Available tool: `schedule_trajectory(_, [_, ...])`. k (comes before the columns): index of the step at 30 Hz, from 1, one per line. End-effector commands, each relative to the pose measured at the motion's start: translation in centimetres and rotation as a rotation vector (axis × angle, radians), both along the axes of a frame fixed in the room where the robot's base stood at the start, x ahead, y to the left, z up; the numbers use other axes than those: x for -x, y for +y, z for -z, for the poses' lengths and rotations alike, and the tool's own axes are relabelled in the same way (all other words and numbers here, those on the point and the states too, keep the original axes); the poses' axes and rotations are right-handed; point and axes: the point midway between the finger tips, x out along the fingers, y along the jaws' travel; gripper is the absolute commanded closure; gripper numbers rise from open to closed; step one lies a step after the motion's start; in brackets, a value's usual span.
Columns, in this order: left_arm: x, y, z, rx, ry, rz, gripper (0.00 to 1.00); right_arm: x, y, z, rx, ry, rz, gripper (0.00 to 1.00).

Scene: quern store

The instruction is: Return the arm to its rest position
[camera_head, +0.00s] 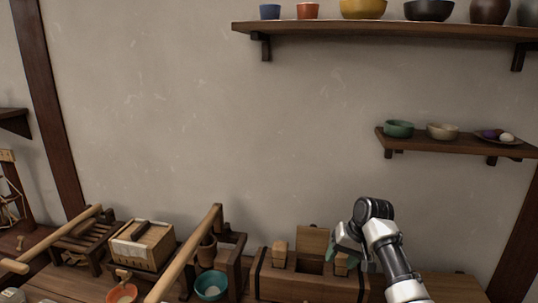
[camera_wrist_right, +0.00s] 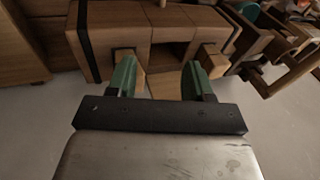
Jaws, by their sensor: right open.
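My right arm (camera_head: 392,262) reaches in from the lower right in the head view. Its gripper (camera_head: 347,254) has green fingers and hangs over the right part of a dark-banded wooden box (camera_head: 305,288). In the right wrist view the gripper (camera_wrist_right: 157,78) is open, its two green fingers wide apart with nothing held between them. The box (camera_wrist_right: 180,20) lies beyond the fingertips, with light wooden blocks on either side of a dark recess. I cannot tell whether a finger touches a block. My left gripper is not in view.
A green bowl (camera_head: 211,285), a slatted wooden rack (camera_head: 83,238) and a lidded wooden box (camera_head: 142,245) stand to the left, with long poles among them. A low shelf (camera_head: 455,145) and a high shelf (camera_head: 390,29) hold bowls. The wall between is bare.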

Motion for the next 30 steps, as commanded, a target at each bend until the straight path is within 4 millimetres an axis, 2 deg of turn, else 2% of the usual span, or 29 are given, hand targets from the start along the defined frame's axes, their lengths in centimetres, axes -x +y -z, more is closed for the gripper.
schedule_trajectory(1, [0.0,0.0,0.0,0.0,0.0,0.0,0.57,0.7,0.0,1.4,0.011,-0.001,-0.006,0.49])
schedule_trajectory(5, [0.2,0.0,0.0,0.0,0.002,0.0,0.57,2.8,-0.1,4.5,0.043,-0.013,-0.025,0.49])
schedule_trajectory(8, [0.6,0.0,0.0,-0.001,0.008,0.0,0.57,5.1,-0.1,7.3,0.072,-0.024,-0.045,0.49])
schedule_trajectory(10, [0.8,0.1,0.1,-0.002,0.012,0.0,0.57,7.4,-0.1,9.6,0.098,-0.034,-0.064,0.49])
schedule_trajectory(14, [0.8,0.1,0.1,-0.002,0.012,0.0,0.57,13.5,-0.3,13.8,0.155,-0.06,-0.106,0.49])
schedule_trajectory(15, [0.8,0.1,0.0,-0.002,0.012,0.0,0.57,15.7,-0.3,14.8,0.172,-0.069,-0.118,0.49])
schedule_trajectory(17, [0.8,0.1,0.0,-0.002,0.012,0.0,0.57,19.0,-0.4,16.0,0.198,-0.083,-0.139,0.49])
schedule_trajectory(18, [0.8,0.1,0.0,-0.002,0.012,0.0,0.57,21.2,-0.4,16.6,0.213,-0.09,-0.15,0.49])
schedule_trajectory(21, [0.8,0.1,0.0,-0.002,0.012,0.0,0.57,26.6,-0.6,17.1,0.251,-0.113,-0.179,0.49])
schedule_trajectory(24, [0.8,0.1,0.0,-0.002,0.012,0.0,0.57,30.6,-0.9,16.9,0.279,-0.13,-0.199,0.49])
schedule_trajectory(30, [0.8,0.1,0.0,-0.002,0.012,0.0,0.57,36.1,-1.2,15.7,0.314,-0.151,-0.224,0.49])
